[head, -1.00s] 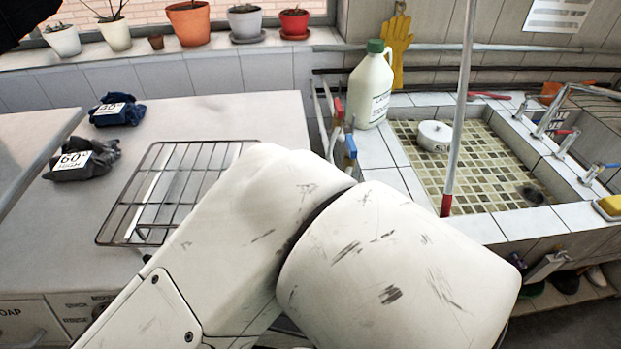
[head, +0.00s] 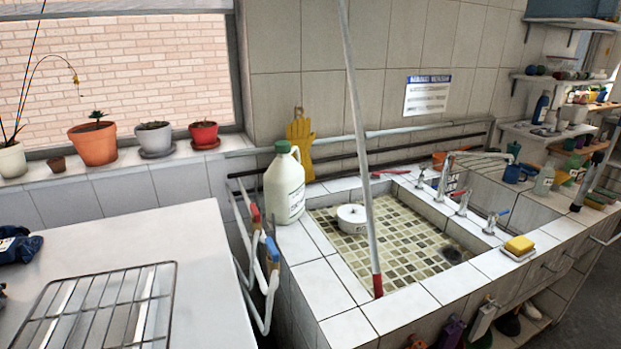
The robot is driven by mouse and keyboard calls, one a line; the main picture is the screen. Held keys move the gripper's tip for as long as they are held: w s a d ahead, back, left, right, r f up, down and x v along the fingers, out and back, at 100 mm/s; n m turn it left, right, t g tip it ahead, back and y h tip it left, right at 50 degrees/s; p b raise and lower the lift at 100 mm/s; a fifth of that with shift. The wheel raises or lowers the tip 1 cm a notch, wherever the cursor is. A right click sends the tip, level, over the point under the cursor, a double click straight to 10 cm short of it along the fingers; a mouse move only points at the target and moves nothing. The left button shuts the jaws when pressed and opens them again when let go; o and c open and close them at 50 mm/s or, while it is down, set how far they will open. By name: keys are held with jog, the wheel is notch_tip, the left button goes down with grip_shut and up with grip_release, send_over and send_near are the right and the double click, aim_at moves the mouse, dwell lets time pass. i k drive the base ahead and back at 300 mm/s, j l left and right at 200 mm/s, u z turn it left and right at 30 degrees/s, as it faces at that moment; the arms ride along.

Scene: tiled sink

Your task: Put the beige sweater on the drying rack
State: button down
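The drying rack, a dark wire grid (head: 100,308), lies flat on the pale counter at the lower left in the head view. Its left and near parts run out of the picture. The part of it that shows is bare. I see no beige sweater in this view. My gripper is not in view.
The tiled sink (head: 320,290) holds a round white object (head: 351,218). A dark blue cloth (head: 18,246) lies on the counter (head: 150,235).

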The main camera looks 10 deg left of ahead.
aim_at(95, 317)
jog(key=i+j, duration=0.2)
jog(key=j, duration=0.2)
jog(key=i+j, duration=0.2)
jog(key=j, duration=0.2)
jog(key=i+j, duration=0.2)
jog(key=j, duration=0.2)
